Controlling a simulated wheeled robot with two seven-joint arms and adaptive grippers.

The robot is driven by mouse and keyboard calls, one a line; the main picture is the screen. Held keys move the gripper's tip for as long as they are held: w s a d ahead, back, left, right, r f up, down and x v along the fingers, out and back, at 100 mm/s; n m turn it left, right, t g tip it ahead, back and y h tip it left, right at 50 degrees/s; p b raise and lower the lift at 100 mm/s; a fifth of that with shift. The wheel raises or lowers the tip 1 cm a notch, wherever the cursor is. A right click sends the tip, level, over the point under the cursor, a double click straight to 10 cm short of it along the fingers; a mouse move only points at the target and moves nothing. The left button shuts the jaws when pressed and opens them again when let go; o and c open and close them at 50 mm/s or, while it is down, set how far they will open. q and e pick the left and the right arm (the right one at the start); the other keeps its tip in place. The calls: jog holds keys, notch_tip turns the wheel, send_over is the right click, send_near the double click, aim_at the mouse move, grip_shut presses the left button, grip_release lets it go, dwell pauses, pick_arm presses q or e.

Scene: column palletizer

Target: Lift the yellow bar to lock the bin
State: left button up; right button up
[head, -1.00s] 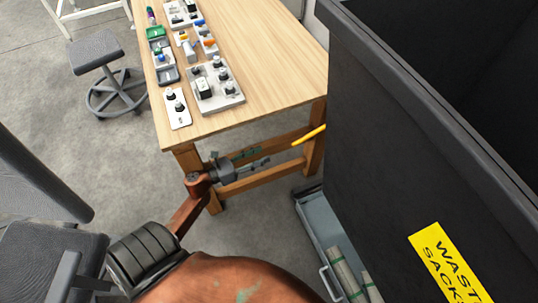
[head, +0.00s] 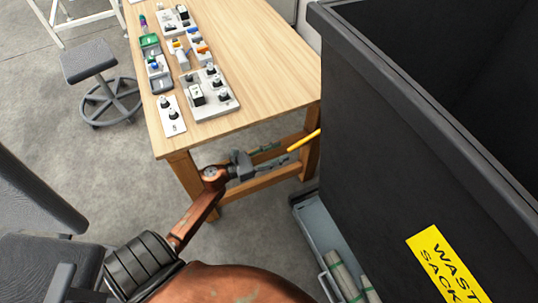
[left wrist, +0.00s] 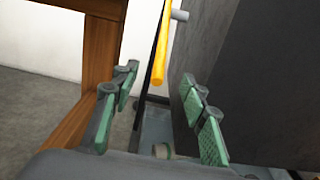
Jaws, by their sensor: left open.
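The yellow bar (head: 304,140) sticks out from the left side of the dark grey bin (head: 400,140), near the table leg. In the left wrist view the yellow bar (left wrist: 162,45) hangs down ahead, between the lines of the two fingers, next to the bin wall (left wrist: 215,70). My left gripper (head: 282,161) is beside and slightly below the bar's free end in the head view. In the left wrist view its green-padded fingers (left wrist: 160,105) are spread apart with nothing between them that they touch. My right gripper does not show.
A wooden table (head: 250,60) with several small parts and trays stands behind my left arm; its leg (head: 311,150) is close to the gripper. A grey tray (head: 312,235) with rolls lies beside the bin's base. A stool (head: 95,62) stands at the left.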

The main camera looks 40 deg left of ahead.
aim_at(298, 144)
pick_arm(q)
jog(key=b+x, duration=0.1)
jog(key=x, duration=0.5)
jog(key=shift+w+d, duration=0.15)
jog(key=shift+w, duration=0.25)
jog(key=shift+b+x, duration=0.45)
jog(key=shift+x, duration=0.5)
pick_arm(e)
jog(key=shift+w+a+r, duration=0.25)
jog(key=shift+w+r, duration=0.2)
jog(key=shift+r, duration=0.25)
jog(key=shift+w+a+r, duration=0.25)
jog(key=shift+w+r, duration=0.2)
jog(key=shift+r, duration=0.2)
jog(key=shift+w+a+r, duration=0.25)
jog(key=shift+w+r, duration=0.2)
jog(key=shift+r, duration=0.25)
pick_arm(q)
jog(key=shift+c, duration=0.3)
grip_shut()
